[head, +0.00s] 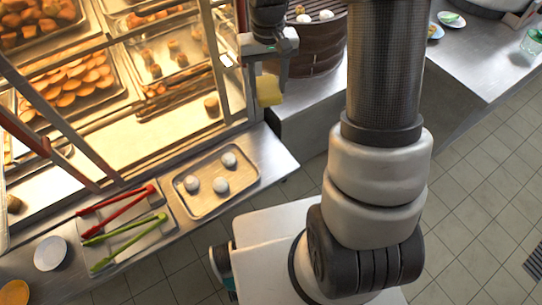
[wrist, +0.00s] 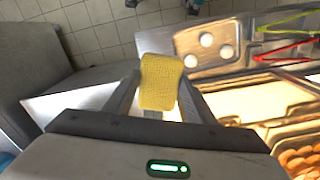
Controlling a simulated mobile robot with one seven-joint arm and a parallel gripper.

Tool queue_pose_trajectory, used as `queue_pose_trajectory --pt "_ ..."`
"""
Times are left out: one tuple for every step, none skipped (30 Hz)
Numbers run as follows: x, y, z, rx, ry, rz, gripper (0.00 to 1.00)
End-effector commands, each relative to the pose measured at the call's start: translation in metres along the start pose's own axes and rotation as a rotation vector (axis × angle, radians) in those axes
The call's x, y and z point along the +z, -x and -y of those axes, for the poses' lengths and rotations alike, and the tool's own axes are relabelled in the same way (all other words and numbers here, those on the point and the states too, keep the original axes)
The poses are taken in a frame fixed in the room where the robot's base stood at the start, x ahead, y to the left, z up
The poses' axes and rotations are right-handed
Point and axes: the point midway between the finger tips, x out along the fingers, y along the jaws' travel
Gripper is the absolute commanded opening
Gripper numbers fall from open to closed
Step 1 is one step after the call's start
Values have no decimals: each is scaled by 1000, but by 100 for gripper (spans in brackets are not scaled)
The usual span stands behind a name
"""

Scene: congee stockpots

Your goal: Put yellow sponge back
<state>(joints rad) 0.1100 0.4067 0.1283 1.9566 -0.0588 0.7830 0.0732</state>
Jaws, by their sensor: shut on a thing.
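My gripper (head: 271,72) is shut on the yellow sponge (head: 269,90), which hangs below the fingers in the head view. In the wrist view the sponge (wrist: 159,82) sits upright between the two fingers of my gripper (wrist: 158,98). The sponge is held in the air, near the right end of the lit food display case (head: 170,125) and left of a dark round steamer (head: 318,50). I cannot tell its exact height above the counter.
A tray with 3 white buns (head: 243,184) lies on the front counter. Red tongs (head: 117,206) and green tongs (head: 125,236) lie on a tray to its left, with a white plate (head: 50,253) beyond. A steel counter (head: 480,55) at the right holds small dishes.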

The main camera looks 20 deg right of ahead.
Motion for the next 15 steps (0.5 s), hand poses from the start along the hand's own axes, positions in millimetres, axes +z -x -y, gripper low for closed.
queue_pose_trajectory --pt "-6 -52 1 -2 -4 3 29" --pt "-8 -69 1 -3 -9 4 29" --pt "-13 -89 1 -3 -14 4 29" --pt "-16 -105 1 -3 -17 3 29" --pt "-19 -121 1 -3 -20 3 29" --pt "-22 -141 1 -2 -25 3 29" --pt "-26 -155 0 -1 -29 2 29" --pt "-28 -169 0 0 -32 3 29" --pt "-31 -186 0 1 -35 2 29" --pt "-34 -197 0 1 -38 1 29" --pt "-36 -208 0 3 -41 1 29" --pt "-38 -220 -1 4 -44 0 29" --pt "-39 -229 -1 5 -47 1 29" --pt "-41 -236 -1 6 -48 1 29" --pt "-42 -243 -1 7 -50 -1 29"
